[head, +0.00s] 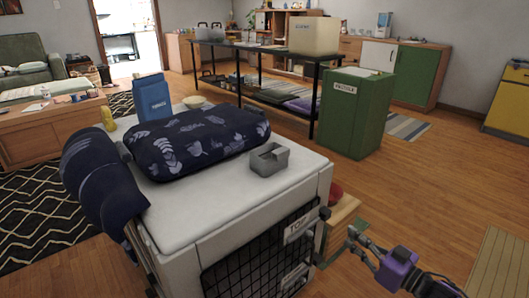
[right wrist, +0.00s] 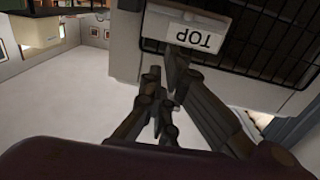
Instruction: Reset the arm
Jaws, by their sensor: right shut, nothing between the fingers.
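My right gripper (head: 348,246) is at the lower right of the head view, with a purple body behind dark fingers. It is shut and empty, in the air beside the right front corner of a white pet crate (head: 228,212). In the right wrist view my right gripper (right wrist: 168,100) shows large, in front of the crate's "TOP" label (right wrist: 195,38), which appears upside down. I cannot tell whether the fingers touch the crate. My left gripper is not in view.
A dark patterned cushion (head: 195,142), a grey box (head: 270,159) and a blue package (head: 152,97) are on the crate. A green bin (head: 352,118) stands beyond it, near a black table (head: 262,53). Wooden floor (head: 430,185) is open at right.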

